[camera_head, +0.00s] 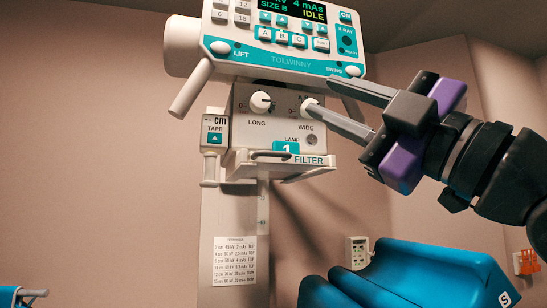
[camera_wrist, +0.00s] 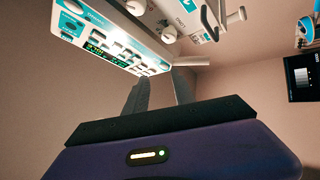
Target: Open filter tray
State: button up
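The filter tray (camera_head: 308,161) is a pale slab labelled FILTER under the white collimator box (camera_head: 275,125). A dark bar handle (camera_head: 271,155) shows on its front. In the wrist view a dark curved handle (camera_wrist: 208,24) shows near the top, right of the fingers. My gripper (camera_head: 323,97) is open, with two grey fingers apart and nothing between them. It is above and to the right of the tray. In the head view its lower fingertip overlaps the WIDE knob (camera_head: 308,106); I cannot tell whether they touch. The fingers also show in the wrist view (camera_wrist: 159,88).
The teal and white control panel (camera_head: 290,62) sits just above the collimator, close to my upper finger. A tape box (camera_head: 215,133) is left of the collimator. A white handle bar (camera_head: 191,88) sticks out at left. A blue padded chair (camera_head: 400,275) stands below right.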

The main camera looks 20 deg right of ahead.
jog(key=w+a+f+n+g+h, duration=0.1)
jog(key=a+f+n+g+h, duration=0.1)
jog(key=a, duration=0.2)
jog(key=g+h, duration=0.1)
jog(key=h, duration=0.2)
send_near(275, 152)
jog(key=w, duration=0.3)
jog(key=shift+n, duration=0.3)
jog(key=x, duration=0.3)
jog(key=a+p+x, duration=0.1)
jog(key=x, duration=0.3)
jog(key=shift+a+r, duration=0.15)
jog(key=c, duration=0.7)
jog(key=shift+r, duration=0.1)
grip_shut()
